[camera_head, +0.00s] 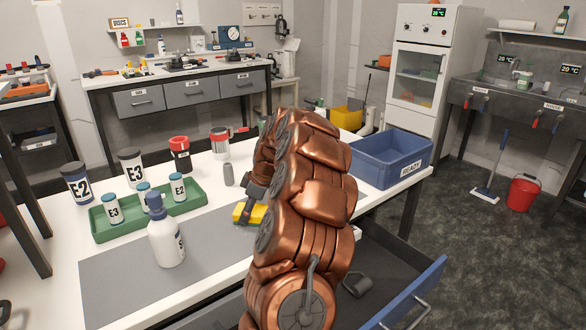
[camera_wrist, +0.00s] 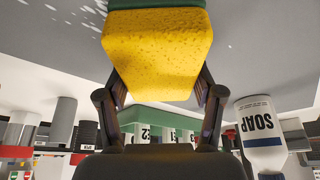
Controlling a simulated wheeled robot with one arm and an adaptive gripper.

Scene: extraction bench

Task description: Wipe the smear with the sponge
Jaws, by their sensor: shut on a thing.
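My gripper (camera_wrist: 160,90) is shut on the yellow sponge (camera_wrist: 157,55), which has a dark green layer. In the head view the sponge (camera_head: 249,212) shows beside my arm, low over the grey mat (camera_head: 130,285), near its far right part. I cannot tell whether it touches the mat. In the wrist view white specks of the smear (camera_wrist: 84,10) show on the grey surface, left of the sponge and a little to its right. The sponge hides part of that area. In the head view I cannot make out the smear; my arm covers part of the mat.
A white soap bottle (camera_head: 166,240) stands on the mat, left of the sponge. Behind it is a green tray (camera_head: 122,228) with small labelled jars. Several larger jars and a grey cylinder (camera_head: 228,174) stand nearby. A blue crate (camera_head: 383,172) is at right, above an open drawer (camera_head: 400,300).

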